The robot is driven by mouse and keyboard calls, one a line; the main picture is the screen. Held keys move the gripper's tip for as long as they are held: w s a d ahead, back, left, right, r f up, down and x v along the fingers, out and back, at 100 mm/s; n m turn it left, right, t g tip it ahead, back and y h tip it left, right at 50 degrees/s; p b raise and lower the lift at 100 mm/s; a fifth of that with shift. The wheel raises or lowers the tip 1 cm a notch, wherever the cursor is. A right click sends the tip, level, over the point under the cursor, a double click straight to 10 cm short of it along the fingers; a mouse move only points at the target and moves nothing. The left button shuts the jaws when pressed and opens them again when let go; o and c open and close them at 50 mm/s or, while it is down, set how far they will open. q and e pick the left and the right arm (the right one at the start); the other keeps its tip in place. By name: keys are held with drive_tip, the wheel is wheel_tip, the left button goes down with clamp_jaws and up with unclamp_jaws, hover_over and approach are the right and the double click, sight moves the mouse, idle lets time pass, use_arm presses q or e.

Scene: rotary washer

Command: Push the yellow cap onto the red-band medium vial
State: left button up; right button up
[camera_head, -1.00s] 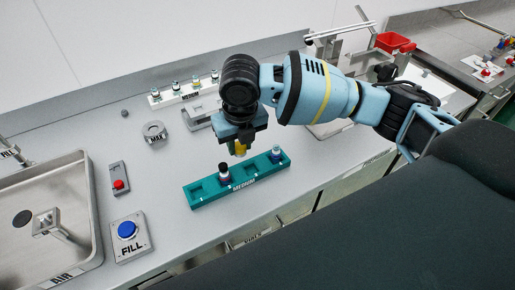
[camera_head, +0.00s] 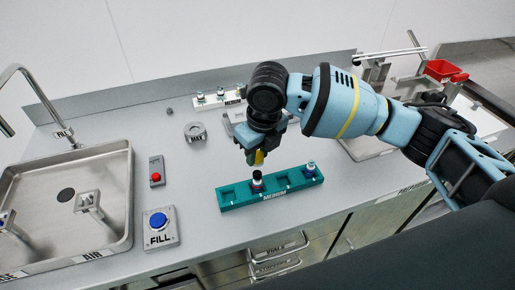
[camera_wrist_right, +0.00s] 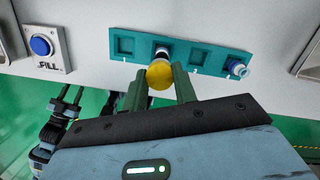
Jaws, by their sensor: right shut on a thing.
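My right gripper (camera_head: 257,155) is shut on the yellow cap (camera_head: 260,157), just above the teal rack labelled MEDIUM (camera_head: 232,202). In the right wrist view the yellow cap (camera_wrist_right: 160,76) sits between the green fingertips. A dark-topped vial (camera_head: 257,180) stands upright in the rack almost directly below the cap; a gap seems to remain between them. Its band colour is not clear. Another vial with a white and blue top (camera_head: 311,167) stands in the rack's right end. My left gripper (camera_wrist_right: 66,104) shows small at the lower left of the wrist view.
A sink (camera_head: 110,160) is at left, with a red button box (camera_head: 156,172) and a blue FILL button (camera_head: 158,222) beside it. A white rack with vials (camera_head: 215,100) and a round grey fixture (camera_head: 194,132) stand behind.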

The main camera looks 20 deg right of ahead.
sight(257, 173)
drive_tip(key=shift+f+b, duration=0.6)
drive_tip(key=shift+f, duration=1.75)
use_arm(q)
drive_tip(key=shift+s+d+f+g, duration=0.25)
drive_tip(key=shift+s+f+g, duration=0.05)
drive_tip(key=shift+s+f, duration=0.75)
use_arm(e)
drive_tip(key=shift+f, duration=0.4)
use_arm(q)
drive_tip(key=shift+w+a+r, duration=0.15)
drive_tip(key=shift+w+r, duration=0.2)
use_arm(e)
drive_tip(key=shift+r, duration=0.45)
use_arm(q)
drive_tip(key=shift+w+d+r, duration=0.2)
drive_tip(key=shift+w+r, duration=0.1)
drive_tip(key=shift+a, duration=0.2)
drive_tip(key=shift+s+d+f, duration=0.15)
drive_tip(key=shift+d+f, duration=0.05)
use_arm(e)
drive_tip(key=shift+f, duration=0.5)
use_arm(q)
drive_tip(key=shift+s+a+f, duration=0.15)
drive_tip(key=shift+a, duration=0.05)
use_arm(e)
drive_tip(key=shift+f, duration=0.3)
